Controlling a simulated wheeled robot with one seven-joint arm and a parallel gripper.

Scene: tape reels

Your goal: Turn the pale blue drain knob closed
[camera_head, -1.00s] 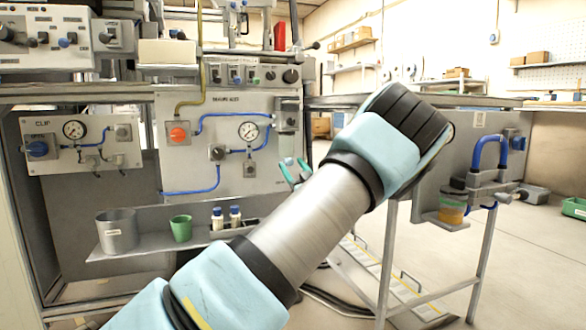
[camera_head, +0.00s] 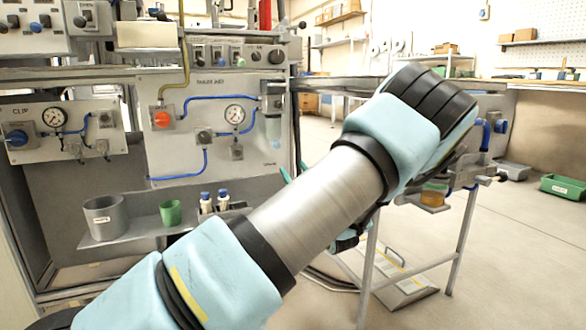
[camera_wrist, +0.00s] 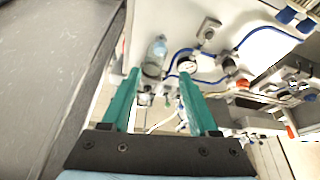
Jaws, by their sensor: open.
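A pale blue translucent bowl (camera_head: 274,128) hangs at the right edge of the upright grey panel (camera_head: 215,135). It also shows in the wrist view (camera_wrist: 155,53), where the scene appears upside down. A small pale blue part at its tip may be the drain knob, but it is too small to tell its shape or turn. My gripper (camera_wrist: 158,75) is open and empty, its teal fingers apart. In the wrist view the bowl lies beyond the fingertips, between their lines, with a gap. In the head view my arm hides most of the gripper.
The panel also carries an orange knob (camera_head: 162,119), a pressure gauge (camera_head: 234,115) and blue hoses. Below, a shelf holds a grey cup (camera_head: 103,218), a green cup (camera_head: 171,212) and small bottles. A bench (camera_head: 455,225) stands right, behind my arm. Open floor lies further right.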

